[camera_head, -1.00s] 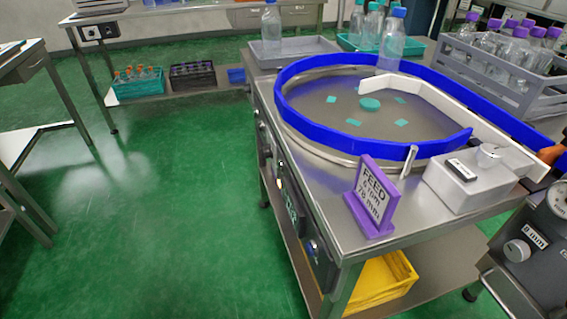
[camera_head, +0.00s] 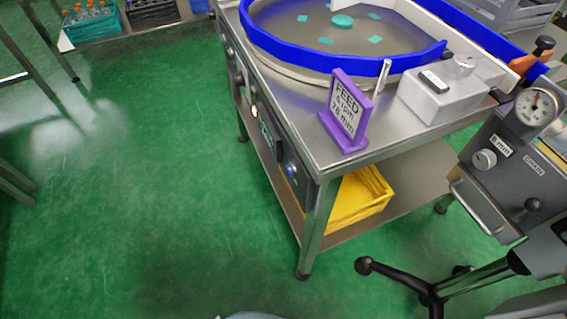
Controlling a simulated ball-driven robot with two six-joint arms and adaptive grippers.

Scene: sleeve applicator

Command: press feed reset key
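The feed table is a steel bench (camera_head: 300,115) with a round turntable and a blue guide rail (camera_head: 330,58) on top. Its dark control panel (camera_head: 279,157) runs along the left side and is seen at a steep angle. The panel carries a small lit display (camera_head: 266,138), a blue round control (camera_head: 291,170) and a small pale lit spot (camera_head: 254,111). I cannot tell which of these, if any, is the feed reset key. A purple sign (camera_head: 346,112) reading FEED stands on the table corner nearest me. Neither of my grippers shows.
A yellow crate (camera_head: 362,200) sits on the table's lower shelf. The green floor (camera_head: 150,200) left of the table is open.

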